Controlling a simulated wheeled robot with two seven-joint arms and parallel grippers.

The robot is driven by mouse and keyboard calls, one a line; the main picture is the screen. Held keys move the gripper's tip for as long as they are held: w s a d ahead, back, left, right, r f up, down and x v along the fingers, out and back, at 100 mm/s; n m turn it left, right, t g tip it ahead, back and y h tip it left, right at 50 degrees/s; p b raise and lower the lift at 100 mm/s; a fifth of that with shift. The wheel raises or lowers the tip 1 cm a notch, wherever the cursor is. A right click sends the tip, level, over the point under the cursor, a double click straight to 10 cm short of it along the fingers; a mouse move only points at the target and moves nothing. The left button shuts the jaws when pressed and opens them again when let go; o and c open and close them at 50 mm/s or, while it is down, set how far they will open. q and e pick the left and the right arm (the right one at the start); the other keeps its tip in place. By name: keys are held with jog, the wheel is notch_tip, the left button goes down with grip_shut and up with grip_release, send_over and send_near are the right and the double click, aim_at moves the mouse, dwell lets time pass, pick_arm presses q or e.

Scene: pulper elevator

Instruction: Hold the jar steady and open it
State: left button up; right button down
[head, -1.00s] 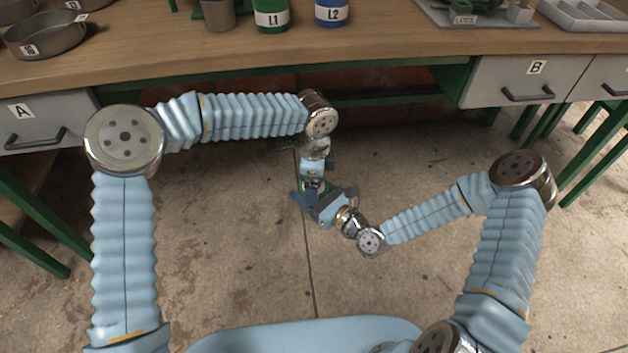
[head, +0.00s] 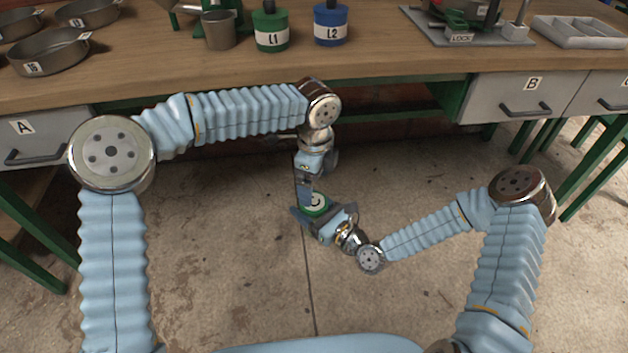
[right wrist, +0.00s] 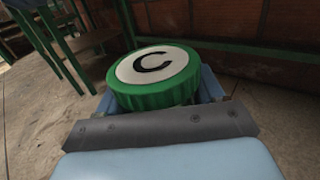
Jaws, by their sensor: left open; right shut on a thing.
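The jar shows by its green lid with a white disc and a black C, in the head view (head: 316,203) and large in the right wrist view (right wrist: 155,75). My right gripper (head: 322,213) is shut around the jar beneath the lid and holds it upright or nearly so, in front of the bench. The lid sits on top; the jar's body is mostly hidden by the lid and the gripper. My left gripper (head: 306,193) points down from above, open, beside the lid's left edge in the head view. I cannot tell whether it touches the lid.
The wooden bench (head: 400,65) runs across the back with drawers A (head: 50,140) and B (head: 530,98). On it stand green jar L1 (head: 270,28), blue jar L2 (head: 331,24), pans (head: 48,55) and a tray (head: 583,32). The concrete floor below my arms is clear.

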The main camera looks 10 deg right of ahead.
aim_at(314, 201)
pick_arm(q)
jog(key=shift+r+m, duration=0.55)
jog(key=shift+m, duration=0.65)
jog(key=shift+f, duration=0.25)
notch_tip(314, 201, down, 7)
jog(key=shift+f, duration=0.1)
jog(key=shift+c, duration=0.4)
jog(key=c, duration=1)
jog(key=shift+w+n, duration=0.1)
jog(key=shift+n, duration=1)
jog(key=shift+r, duration=0.25)
jog(key=shift+r, duration=0.95)
